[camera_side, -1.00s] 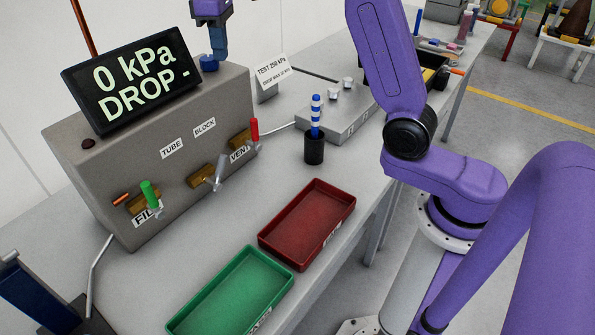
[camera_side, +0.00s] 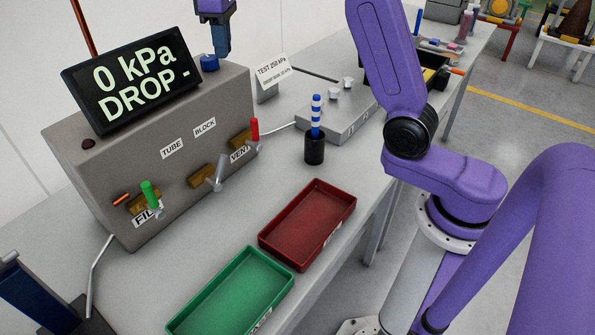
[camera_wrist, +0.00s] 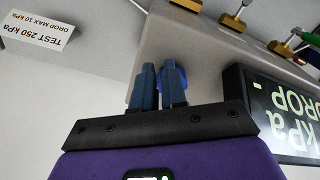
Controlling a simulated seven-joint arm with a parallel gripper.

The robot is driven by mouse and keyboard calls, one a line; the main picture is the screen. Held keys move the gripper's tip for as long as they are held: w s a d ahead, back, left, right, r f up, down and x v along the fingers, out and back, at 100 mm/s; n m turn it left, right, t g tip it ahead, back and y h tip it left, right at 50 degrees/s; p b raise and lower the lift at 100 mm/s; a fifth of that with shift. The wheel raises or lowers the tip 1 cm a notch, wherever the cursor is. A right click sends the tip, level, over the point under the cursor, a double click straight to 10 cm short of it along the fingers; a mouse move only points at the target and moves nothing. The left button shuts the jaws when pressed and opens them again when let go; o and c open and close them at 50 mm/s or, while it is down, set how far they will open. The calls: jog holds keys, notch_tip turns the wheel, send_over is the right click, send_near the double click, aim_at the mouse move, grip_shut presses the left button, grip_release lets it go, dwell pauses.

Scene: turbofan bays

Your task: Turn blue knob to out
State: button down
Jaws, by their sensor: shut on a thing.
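The blue knob (camera_side: 209,62) sits on top of the grey test box (camera_side: 160,150), at its far right end beside the display. My gripper (camera_side: 222,52) points down at the knob, its dark blue fingers just right of it in the side view. In the wrist view the fingers of my gripper (camera_wrist: 158,88) are close together, and the blue knob (camera_wrist: 183,77) shows partly behind them. My gripper is shut on the knob, though the fingers hide the contact. Any marks around the knob cannot be read.
The display (camera_side: 131,80) reads 0 kPa, DROP -. A green-handled valve (camera_side: 150,195), a grey-handled one (camera_side: 219,172) and a red-handled one (camera_side: 255,130) stick out from the box front. A red tray (camera_side: 308,225) and a green tray (camera_side: 230,295) lie before it.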

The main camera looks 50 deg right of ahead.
jog(key=shift+s+d+f+g, duration=0.15)
jog(key=shift+d, duration=0.2)
jog(key=shift+s+d+f+g, duration=0.1)
jog(key=shift+d+g, duration=0.05)
jog(key=shift+d, duration=0.2)
jog(key=r, duration=0.5)
jog(key=shift+a+r, duration=0.25)
jog(key=shift+a, duration=0.05)
